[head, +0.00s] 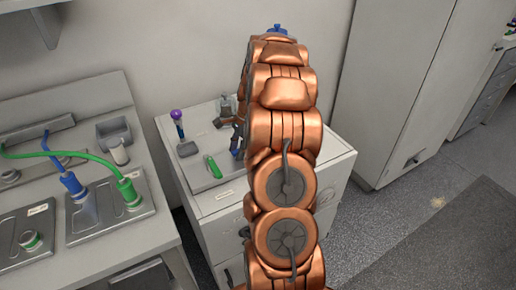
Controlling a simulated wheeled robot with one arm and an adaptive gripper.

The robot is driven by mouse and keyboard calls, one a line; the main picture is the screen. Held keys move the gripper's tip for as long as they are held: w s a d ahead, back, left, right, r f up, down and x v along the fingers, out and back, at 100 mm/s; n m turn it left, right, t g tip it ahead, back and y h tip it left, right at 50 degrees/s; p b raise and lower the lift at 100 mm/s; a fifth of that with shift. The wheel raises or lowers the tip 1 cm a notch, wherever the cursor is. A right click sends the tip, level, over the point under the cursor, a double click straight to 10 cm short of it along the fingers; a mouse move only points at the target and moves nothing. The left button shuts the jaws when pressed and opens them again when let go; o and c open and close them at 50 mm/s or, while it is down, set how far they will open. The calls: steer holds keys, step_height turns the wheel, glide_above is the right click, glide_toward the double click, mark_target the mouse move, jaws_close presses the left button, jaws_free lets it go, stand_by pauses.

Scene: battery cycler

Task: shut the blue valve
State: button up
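A small blue handle (235,141), which looks like the blue valve, stands on the grey cabinet top, close to the left edge of my copper arm. The arm covers part of it, so I cannot tell whether the valve is open or shut. My arm rises through the middle of the head view and bends over towards the back. My gripper is mostly or wholly hidden behind the arm. Dark parts beside the blue handle may be its fingers, but I cannot tell. Whether anything touches the handle does not show.
A green handle (213,167) and a purple-knobbed lever (178,120) stand on the same cabinet (225,197). A bench at left holds a blue connector (72,185) and a green plug (129,192) with a green cable. A tall cabinet (395,85) stands at right. Floor at lower right is clear.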

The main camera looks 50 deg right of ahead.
steer(key=shift+c, duration=0.3)
steer(key=shift+c, duration=1.4)
steer(key=shift+w+d, duration=0.1)
steer(key=shift+w, duration=0.1)
steer(key=shift+o, duration=1.2)
steer(key=p+v, duration=0.2)
steer(key=v, duration=0.6)
steer(key=shift+w+p, duration=0.2)
steer(key=shift+p, duration=0.15)
